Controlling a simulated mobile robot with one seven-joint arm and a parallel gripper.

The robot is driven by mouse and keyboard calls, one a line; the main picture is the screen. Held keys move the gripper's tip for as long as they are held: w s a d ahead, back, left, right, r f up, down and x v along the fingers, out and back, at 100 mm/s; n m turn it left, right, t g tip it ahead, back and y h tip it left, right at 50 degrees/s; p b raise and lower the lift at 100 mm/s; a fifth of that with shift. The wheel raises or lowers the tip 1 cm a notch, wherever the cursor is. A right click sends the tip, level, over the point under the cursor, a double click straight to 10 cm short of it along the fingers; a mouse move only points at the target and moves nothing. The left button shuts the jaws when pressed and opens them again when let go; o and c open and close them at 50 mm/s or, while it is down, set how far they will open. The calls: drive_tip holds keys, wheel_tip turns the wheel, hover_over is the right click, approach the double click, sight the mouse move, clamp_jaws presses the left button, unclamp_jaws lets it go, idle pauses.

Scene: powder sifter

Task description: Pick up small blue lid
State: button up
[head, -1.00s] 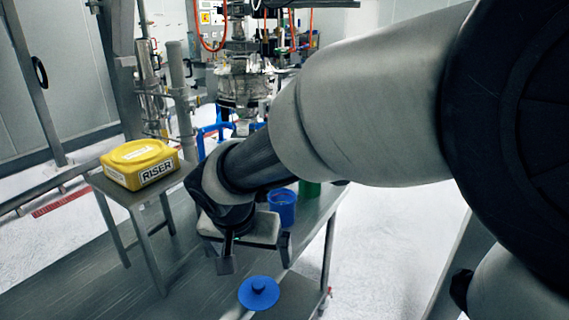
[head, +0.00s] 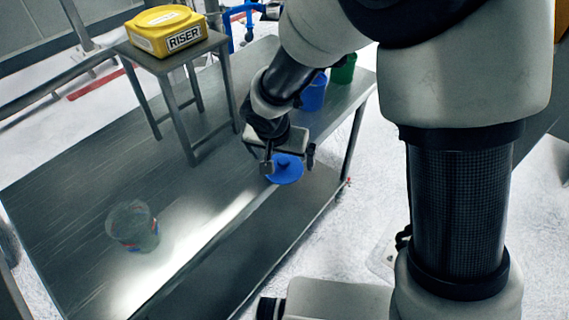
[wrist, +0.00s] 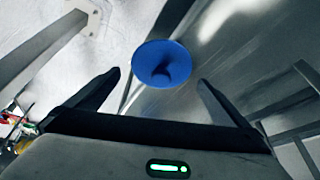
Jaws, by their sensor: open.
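The small blue lid (head: 287,176) is a round disc with a raised knob, lying near the front edge of the metal table. My gripper (head: 290,162) is open and empty, pointing down over the lid, and partly covers it in the head view. In the wrist view the lid (wrist: 160,52) shows just beyond the fingertips, between the lines of the two open fingers (wrist: 159,78). The knob shows dark near the lid's middle. The fingers look apart from the lid; the exact height gap cannot be told.
A blue container (head: 314,94) and a green one (head: 344,70) stand behind my gripper at the table's right end. A yellow RISER box (head: 165,32) sits on a small raised stand. A clear cup (head: 133,226) stands at left. The table (head: 190,200) between is bare.

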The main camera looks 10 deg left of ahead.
drive_tip(key=x, duration=0.2)
drive_tip(key=shift+f, duration=0.3)
drive_tip(key=c, duration=1)
drive_tip(key=shift+r, duration=0.1)
